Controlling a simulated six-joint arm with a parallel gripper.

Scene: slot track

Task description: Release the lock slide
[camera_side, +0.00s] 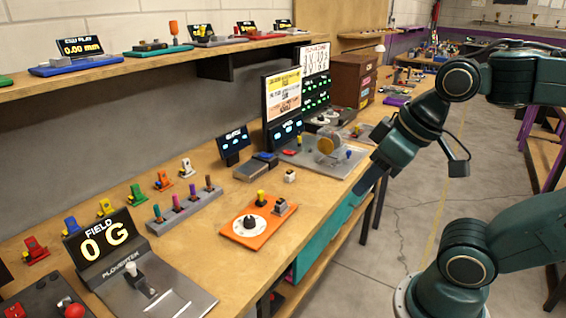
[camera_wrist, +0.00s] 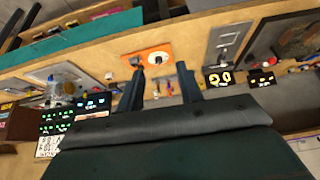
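No part is labelled as a lock slide, and I cannot tell which piece it is. An orange plate (camera_side: 237,232) on the bench carries a white dial with a black knob (camera_side: 250,222), a yellow-topped peg (camera_side: 261,198) and a small grey block (camera_side: 280,206). The orange plate also shows in the wrist view (camera_wrist: 127,60). A grey plate (camera_side: 318,164) farther back carries an amber disc (camera_side: 327,144) and small coloured knobs. My gripper (camera_wrist: 159,68) has its two fingers apart with nothing between them. In the side view it hangs past the bench's front edge, apart from all these pieces.
A grey rail with several coloured pegs (camera_side: 187,209) stands left of the orange plate. A console reading "0 G" (camera_side: 104,243) with a lever is at front left. Lit panels (camera_side: 313,80) stand at the back. A shelf (camera_side: 150,65) runs above. Bare wood surrounds the orange plate.

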